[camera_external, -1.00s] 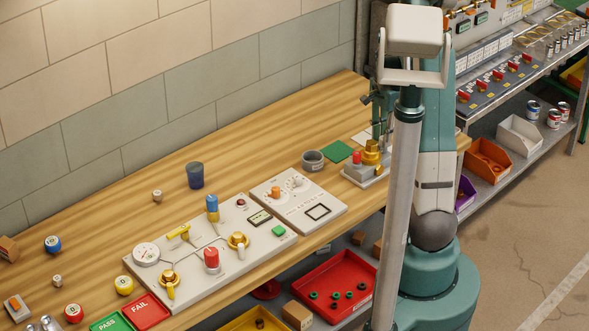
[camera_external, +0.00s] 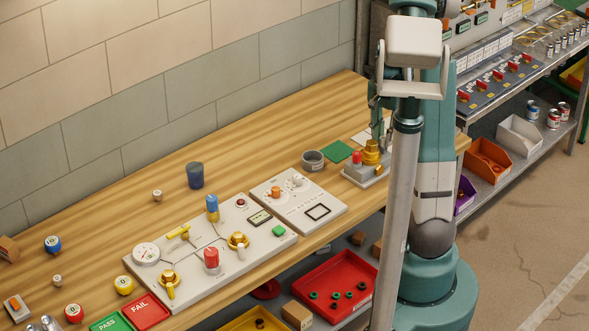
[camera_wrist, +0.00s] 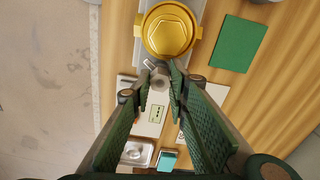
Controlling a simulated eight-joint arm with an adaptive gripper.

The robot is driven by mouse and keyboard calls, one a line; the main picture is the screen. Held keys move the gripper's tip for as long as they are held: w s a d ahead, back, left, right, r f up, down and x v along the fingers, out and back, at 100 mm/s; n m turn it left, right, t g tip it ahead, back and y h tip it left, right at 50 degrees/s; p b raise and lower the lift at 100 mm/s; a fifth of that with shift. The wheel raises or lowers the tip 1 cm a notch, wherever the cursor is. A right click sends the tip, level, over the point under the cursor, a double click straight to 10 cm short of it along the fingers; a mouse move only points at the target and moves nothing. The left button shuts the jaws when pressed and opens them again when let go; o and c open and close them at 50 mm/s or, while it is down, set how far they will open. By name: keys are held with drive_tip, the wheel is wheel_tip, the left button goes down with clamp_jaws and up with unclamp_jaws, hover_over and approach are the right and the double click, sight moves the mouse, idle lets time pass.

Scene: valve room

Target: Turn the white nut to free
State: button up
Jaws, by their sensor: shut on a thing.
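In the wrist view, my gripper (camera_wrist: 160,78) points down with its green fingers close together at the tips. A small pale nut-like piece (camera_wrist: 159,83) sits between the tips, and its outline is partly hidden by them. I take it for the white nut held in the jaws. A large gold hexagonal fitting (camera_wrist: 168,31) is just beyond the fingertips. In the external view, the gold fitting (camera_external: 371,153) stands on a small grey block (camera_external: 366,174) at the bench's right end. The gripper there is mostly hidden behind my arm.
A green square (camera_external: 336,151) and a grey ring (camera_external: 313,160) lie to the left. Two panels with knobs and valves, including a blue-topped valve (camera_external: 212,203), occupy the bench front. The bench's back middle is mostly clear.

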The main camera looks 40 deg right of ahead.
sight(383, 138)
drive_tip(key=o, duration=0.9)
drive_tip(key=shift+r, duration=0.15)
drive_tip(key=shift+r, duration=5.9)
